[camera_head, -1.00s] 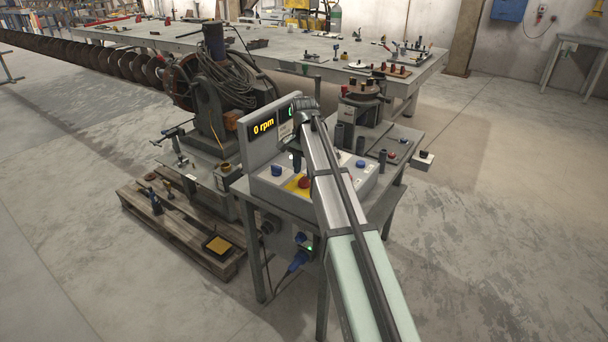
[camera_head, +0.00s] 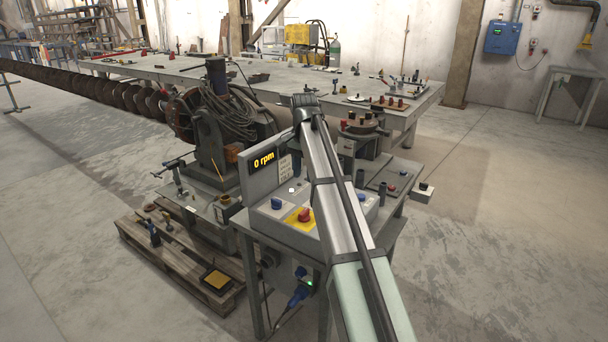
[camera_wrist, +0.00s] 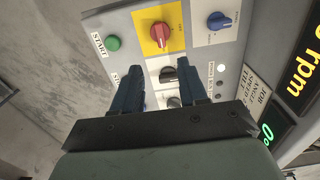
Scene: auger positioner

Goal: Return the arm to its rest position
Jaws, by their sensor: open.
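My arm reaches over the control box (camera_head: 278,234) in the head view, its wrist end above the display housing. My gripper's fingers are hidden there. In the wrist view my gripper (camera_wrist: 158,76) is open, with two dark blue fingers apart and nothing held between them. The fingers partly cover the lower controls. The display (camera_head: 264,162) reads 0 rpm.
The motor stand with coiled cable (camera_head: 214,130) stands left, joined to the long auger (camera_head: 90,92). A wooden pallet (camera_head: 180,248) lies on the floor. A long table (camera_head: 300,78) is behind. Open floor (camera_head: 500,230) lies to the right.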

